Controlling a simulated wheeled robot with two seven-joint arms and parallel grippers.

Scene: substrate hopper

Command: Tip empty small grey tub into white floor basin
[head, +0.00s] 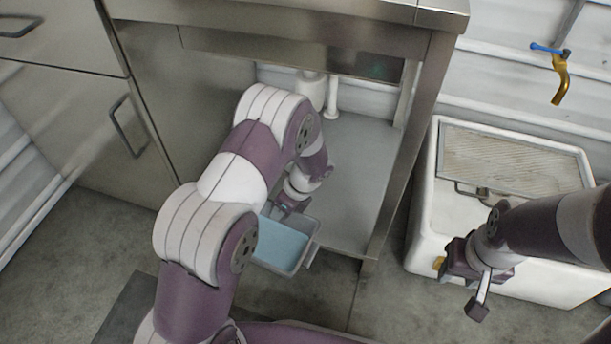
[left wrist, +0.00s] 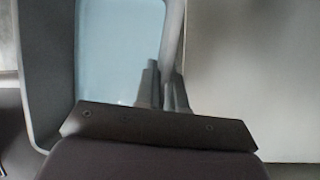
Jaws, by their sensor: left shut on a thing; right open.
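The small grey tub (head: 308,252) is in the open bay under the steel counter in the head view, near the bay's front edge. It has a flat light blue surface inside, perhaps liquid. My left gripper (head: 291,206) is shut on the tub's rim at its back side. In the left wrist view the fingers (left wrist: 162,88) pinch the rim, and the tub wall (left wrist: 42,70) shows at left. The white floor basin (head: 424,222) stands right of the counter. My right gripper (head: 464,288) is open and empty over its front edge.
A slatted grate (head: 515,160) covers the back part of the basin. A brass tap (head: 560,80) is on the wall above it. The steel counter's leg (head: 405,150) stands between the bay and the basin. A white cylinder (head: 311,88) stands at the back of the bay.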

